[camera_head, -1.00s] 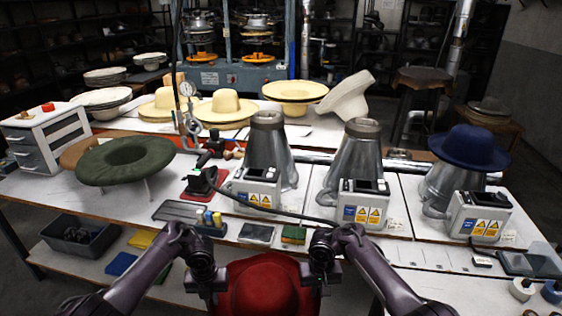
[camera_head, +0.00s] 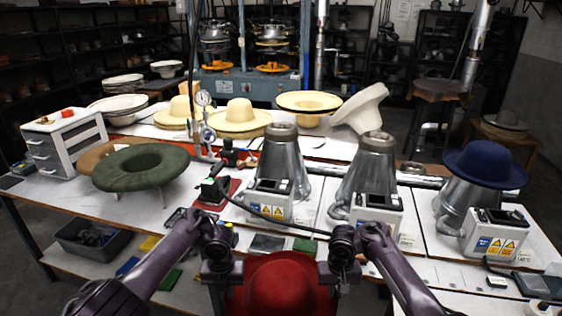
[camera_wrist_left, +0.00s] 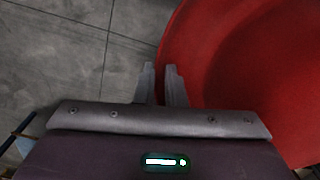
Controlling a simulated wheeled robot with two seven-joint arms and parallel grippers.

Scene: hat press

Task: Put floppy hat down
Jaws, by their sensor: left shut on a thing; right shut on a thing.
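A red floppy hat (camera_head: 280,287) is held between my two grippers at the bottom of the head view, in front of the table's near edge. My left gripper (camera_head: 222,280) is shut on its left side, and my right gripper (camera_head: 339,278) is shut on its right side. In the left wrist view, the red brim (camera_wrist_left: 215,60) fills the right part, and the left gripper's fingers (camera_wrist_left: 162,88) are at its edge. Grey floor shows beyond the brim. The fingertips are partly hidden in the head view.
The table holds a green hat (camera_head: 172,178) on a stand at left, metal steamer cones (camera_head: 282,160), and a blue hat (camera_head: 487,165) on the right cone. Control boxes (camera_head: 268,200) stand near the front. Straw hats (camera_head: 240,118) lie behind. A grey bin (camera_head: 85,240) sits on the lower shelf.

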